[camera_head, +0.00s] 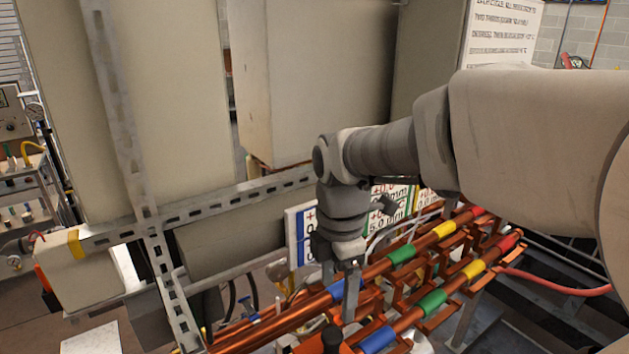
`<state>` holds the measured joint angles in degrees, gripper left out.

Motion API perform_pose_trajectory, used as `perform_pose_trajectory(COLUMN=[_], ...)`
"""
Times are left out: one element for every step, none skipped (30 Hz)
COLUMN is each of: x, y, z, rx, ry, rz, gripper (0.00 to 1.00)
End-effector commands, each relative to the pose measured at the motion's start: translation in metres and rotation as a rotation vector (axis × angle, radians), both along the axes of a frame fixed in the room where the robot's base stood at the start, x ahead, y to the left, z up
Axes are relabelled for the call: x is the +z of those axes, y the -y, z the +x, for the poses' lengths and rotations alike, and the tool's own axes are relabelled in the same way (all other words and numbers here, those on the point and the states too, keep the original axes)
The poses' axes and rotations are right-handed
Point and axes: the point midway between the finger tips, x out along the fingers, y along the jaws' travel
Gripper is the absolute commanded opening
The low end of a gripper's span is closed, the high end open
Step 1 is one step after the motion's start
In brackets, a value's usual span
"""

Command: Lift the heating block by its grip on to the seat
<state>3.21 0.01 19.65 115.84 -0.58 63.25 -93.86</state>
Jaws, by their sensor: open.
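My gripper (339,288) points down from my arm, its two metal fingers apart. It is in front of and partly over the copper pipe rack (408,271), near a blue-banded pipe. I cannot tell whether the fingers are above the pipe or touch it, and nothing shows clearly between them. A black knob (332,337) on an orange-copper part stands below the fingers at the bottom edge. I cannot tell which part is the heating block, its grip or the seat; the bottom edge cuts off the lower area.
A slotted metal frame (137,150) with an upright and a crossbar stands at left. Large beige panels (170,95) fill the back. A white sign (297,235) stands behind the gripper. A red hose (556,285) runs at right. Cables and pipes crowd the area around the gripper.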

Motion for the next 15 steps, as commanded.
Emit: perform_pose_trajectory(x=[0.0,-0.001,-0.003,-0.006,-0.01,-0.016,-0.022,-0.028,-0.037,-0.044,-0.05,-0.059,-0.066,-0.072,-0.081], y=[-0.002,-0.003,-0.004,-0.004,-0.005,-0.005,-0.005,-0.005,-0.005,-0.005,-0.005,-0.005,-0.005,-0.005,-0.005], z=[0.002,0.003,0.003,0.004,0.004,0.004,0.003,0.003,0.003,0.003,0.003,0.003,0.003,0.003,0.002], rx=[0.035,0.052,0.067,0.075,0.08,0.083,0.083,0.083,0.082,0.082,0.082,0.082,0.082,0.081,0.081], ry=[-0.011,-0.014,-0.019,-0.021,-0.021,-0.024,-0.024,-0.025,-0.025,-0.025,-0.025,-0.026,-0.025,-0.025,-0.026], rz=[0.002,0.002,0.004,0.004,0.004,0.004,0.004,0.003,0.003,0.002,0.003,0.003,0.003,0.003,0.003], gripper=[0.86,0.86,0.86,0.86,0.86,0.86,0.86,0.86,0.86,0.86,0.86,0.86,0.86,0.86,0.86])
